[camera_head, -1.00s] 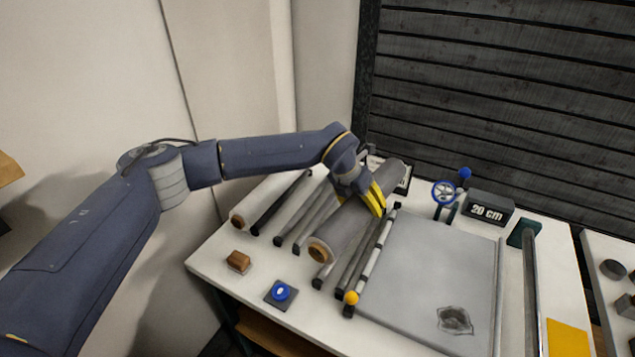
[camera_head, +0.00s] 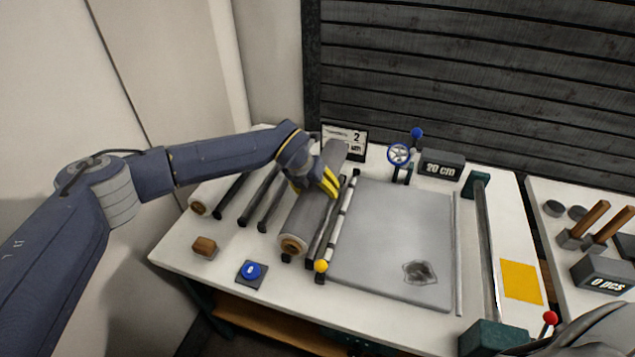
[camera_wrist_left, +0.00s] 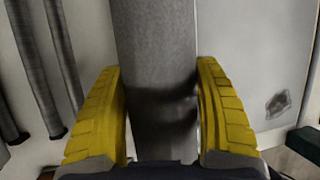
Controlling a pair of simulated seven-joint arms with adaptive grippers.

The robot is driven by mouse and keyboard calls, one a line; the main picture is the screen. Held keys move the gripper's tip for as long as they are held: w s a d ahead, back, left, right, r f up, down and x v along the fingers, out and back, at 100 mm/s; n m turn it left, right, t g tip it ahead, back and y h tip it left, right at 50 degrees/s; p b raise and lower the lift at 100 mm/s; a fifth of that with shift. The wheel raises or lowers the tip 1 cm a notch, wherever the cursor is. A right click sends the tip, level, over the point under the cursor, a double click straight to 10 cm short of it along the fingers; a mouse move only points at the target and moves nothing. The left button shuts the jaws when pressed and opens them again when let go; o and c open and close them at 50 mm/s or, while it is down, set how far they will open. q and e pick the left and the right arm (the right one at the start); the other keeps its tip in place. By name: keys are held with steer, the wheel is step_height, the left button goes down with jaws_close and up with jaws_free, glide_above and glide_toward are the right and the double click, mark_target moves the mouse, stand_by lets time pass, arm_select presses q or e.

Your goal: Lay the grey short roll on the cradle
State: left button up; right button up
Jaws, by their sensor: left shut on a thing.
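The grey roll (camera_head: 300,222), with a brown core at its near end, lies lengthwise between the yellow fingers of my left gripper (camera_head: 318,182). In the left wrist view the roll (camera_wrist_left: 155,60) runs between both fingers (camera_wrist_left: 160,115), which are shut on it. It is over the dark parallel bars (camera_head: 314,250) just left of the grey plate, which look like the cradle. The roll hides much of them, and I cannot tell whether it touches them. My right gripper does not show clearly in any view.
The grey plate (camera_head: 390,235) carries a dark stain. Left of the held roll are more dark bars (camera_head: 262,190) and another roll's end (camera_head: 198,207). A brown block (camera_head: 205,247) and a blue button (camera_head: 251,271) stand in front. A sign (camera_head: 345,140) stands behind.

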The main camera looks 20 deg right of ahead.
arm_select(q)
steer(key=shift+f, duration=2.55)
steer(key=o, duration=1.7)
steer(key=shift+f, duration=0.1)
steer(key=v, duration=1.2)
